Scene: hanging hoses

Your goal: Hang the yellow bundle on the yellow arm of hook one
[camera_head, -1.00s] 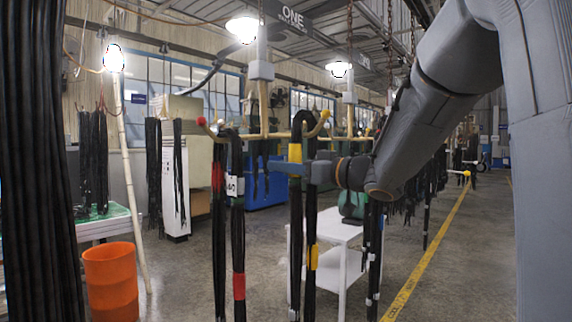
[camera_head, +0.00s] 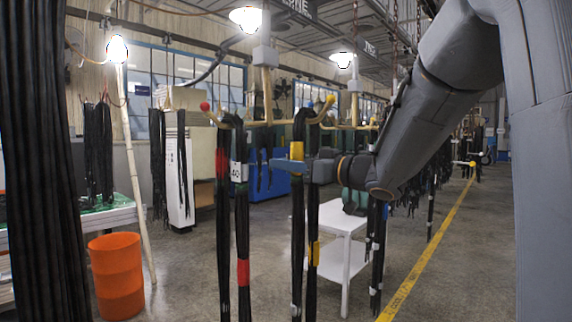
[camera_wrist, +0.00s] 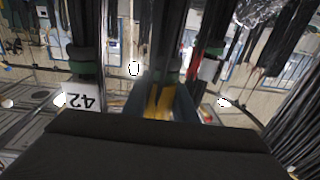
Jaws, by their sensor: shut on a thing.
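The yellow bundle (camera_head: 298,215) is a black hose loop with yellow bands, hanging upright in two strands. My gripper (camera_head: 301,168) is shut on it just below its upper yellow band; in the wrist view the yellow band (camera_wrist: 160,100) shows between the fingers. Hook one (camera_head: 265,85) has a red-tipped arm (camera_head: 205,107) at left and a yellow-tipped arm (camera_head: 330,100) at right. The bundle's top overlaps the yellow arm, just below and left of its tip. I cannot tell whether the loop rests on the arm or is in front of it.
A red-banded bundle (camera_head: 222,165) with a white number tag hangs on the red arm, close left of the yellow bundle. A white table (camera_head: 343,219) stands behind. An orange bin (camera_head: 117,277) is at lower left. Dark hoses (camera_head: 40,160) fill the left edge.

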